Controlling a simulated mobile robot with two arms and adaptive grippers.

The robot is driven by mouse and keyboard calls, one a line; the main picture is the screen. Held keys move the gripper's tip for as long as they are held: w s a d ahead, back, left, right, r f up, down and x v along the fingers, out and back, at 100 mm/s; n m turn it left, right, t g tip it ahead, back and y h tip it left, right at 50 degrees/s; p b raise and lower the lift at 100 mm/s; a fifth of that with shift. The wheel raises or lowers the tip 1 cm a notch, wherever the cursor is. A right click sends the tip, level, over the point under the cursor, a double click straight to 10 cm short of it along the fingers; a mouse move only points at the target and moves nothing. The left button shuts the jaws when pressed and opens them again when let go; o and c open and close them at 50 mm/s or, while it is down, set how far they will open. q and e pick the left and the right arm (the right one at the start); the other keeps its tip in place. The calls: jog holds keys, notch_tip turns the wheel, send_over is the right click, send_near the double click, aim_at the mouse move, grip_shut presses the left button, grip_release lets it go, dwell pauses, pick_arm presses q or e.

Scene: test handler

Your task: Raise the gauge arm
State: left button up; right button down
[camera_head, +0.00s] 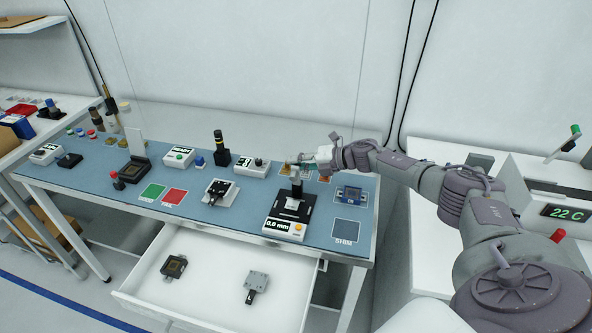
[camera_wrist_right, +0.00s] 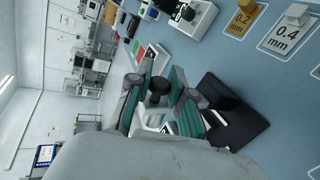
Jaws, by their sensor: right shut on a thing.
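The gauge (camera_head: 284,228) stands near the right front of the blue-topped bench. It has a black plate, a white base and a display reading 0.0 mm. Its upright arm (camera_head: 296,185) rises at the back of the plate, just below my right gripper (camera_head: 300,160). In the right wrist view, my right gripper (camera_wrist_right: 160,98) has its green-padded fingers around a dark round knob (camera_wrist_right: 158,87), which appears to be the gauge arm's handle; the fingers hide part of it. The gauge's black body (camera_wrist_right: 238,112) shows beside the fingers. My left gripper is not in view.
A blue SHIM pad (camera_head: 346,230) and a blue fixture (camera_head: 349,193) lie right of the gauge. A black device on a white plate (camera_head: 220,190) stands to its left. The open drawer (camera_head: 215,270) below holds two parts. Shim blocks, including 0.4 mm (camera_wrist_right: 297,14), lie nearby.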

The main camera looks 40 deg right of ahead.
jog(key=shift+w+d+f+m+g+y+b, duration=0.1)
jog(key=shift+w+d+m+g+y+b, duration=0.25)
jog(key=shift+w+d+m+b, duration=0.55)
jog(key=shift+s+a, duration=0.25)
jog(key=shift+s, duration=0.1)
jog(key=c, duration=1.1)
grip_release()
jog(key=shift+o, duration=0.2)
jog(key=v, duration=1.2)
